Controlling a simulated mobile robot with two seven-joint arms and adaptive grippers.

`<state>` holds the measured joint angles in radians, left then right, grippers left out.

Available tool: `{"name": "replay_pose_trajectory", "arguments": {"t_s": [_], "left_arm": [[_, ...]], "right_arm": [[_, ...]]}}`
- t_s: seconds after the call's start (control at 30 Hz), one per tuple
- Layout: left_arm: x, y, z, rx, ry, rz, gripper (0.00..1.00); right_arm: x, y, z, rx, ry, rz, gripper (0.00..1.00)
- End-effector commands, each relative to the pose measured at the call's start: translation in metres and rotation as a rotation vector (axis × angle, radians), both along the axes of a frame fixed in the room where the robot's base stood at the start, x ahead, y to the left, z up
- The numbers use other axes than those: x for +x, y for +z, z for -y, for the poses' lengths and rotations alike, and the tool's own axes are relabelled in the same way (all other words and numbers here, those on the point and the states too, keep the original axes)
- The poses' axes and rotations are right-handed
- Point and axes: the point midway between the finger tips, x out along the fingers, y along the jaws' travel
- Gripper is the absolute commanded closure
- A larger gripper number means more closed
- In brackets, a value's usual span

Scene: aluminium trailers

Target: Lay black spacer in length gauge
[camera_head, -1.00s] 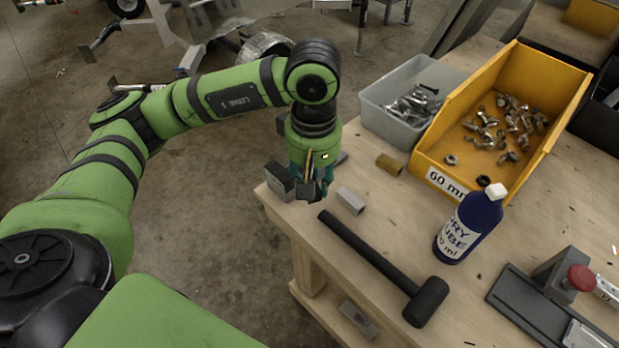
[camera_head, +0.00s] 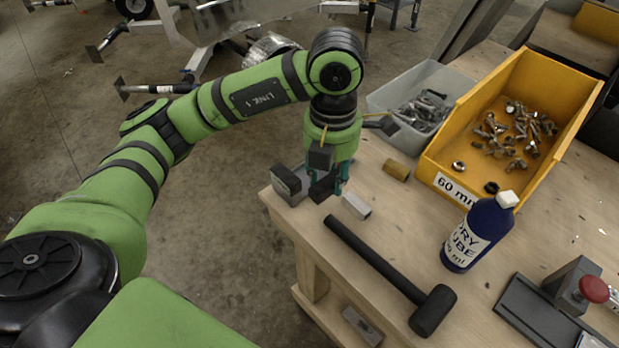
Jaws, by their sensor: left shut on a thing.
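My left gripper (camera_head: 333,183) is at the left corner of the workbench, pointing down, with teal fingers. It is shut on a small black block, the black spacer (camera_head: 322,188), just above or at the bench top; I cannot tell whether it touches. The length gauge (camera_head: 523,314) appears to be the dark flat base at the lower right, with a grey upright block and a red knob (camera_head: 594,289). It is partly cut off by the picture edge. Its channel shows no spacer in the visible part. My right gripper is not in view.
A dark and grey block (camera_head: 288,184), a grey spacer (camera_head: 356,206) and a brass spacer (camera_head: 397,169) lie near the gripper. A yellow bin (camera_head: 447,165) and grey bin (camera_head: 400,130) are behind.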

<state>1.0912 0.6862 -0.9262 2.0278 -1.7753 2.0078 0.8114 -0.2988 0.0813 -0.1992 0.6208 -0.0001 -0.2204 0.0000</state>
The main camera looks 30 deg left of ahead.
Motion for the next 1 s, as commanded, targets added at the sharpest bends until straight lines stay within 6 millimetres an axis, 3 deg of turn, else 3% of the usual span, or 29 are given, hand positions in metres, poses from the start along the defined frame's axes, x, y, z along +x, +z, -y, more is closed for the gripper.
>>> {"name": "replay_pose_trajectory", "arguments": {"t_s": [0.17, 0.6, 0.77, 1.0], "left_arm": [[0.013, -0.010, -0.013, 0.001, 0.041, -0.005, 0.92], [0.076, -0.062, -0.075, 0.000, 0.033, -0.003, 0.92], [0.083, -0.071, -0.082, 0.001, 0.030, -0.002, 0.92], [0.082, -0.102, -0.082, 0.000, 0.029, -0.005, 0.92]], "right_arm": [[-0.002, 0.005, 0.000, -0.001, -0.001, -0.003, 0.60], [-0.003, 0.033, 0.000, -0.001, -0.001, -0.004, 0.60], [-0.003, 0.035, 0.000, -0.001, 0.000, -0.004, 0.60], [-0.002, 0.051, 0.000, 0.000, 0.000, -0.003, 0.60]]}}
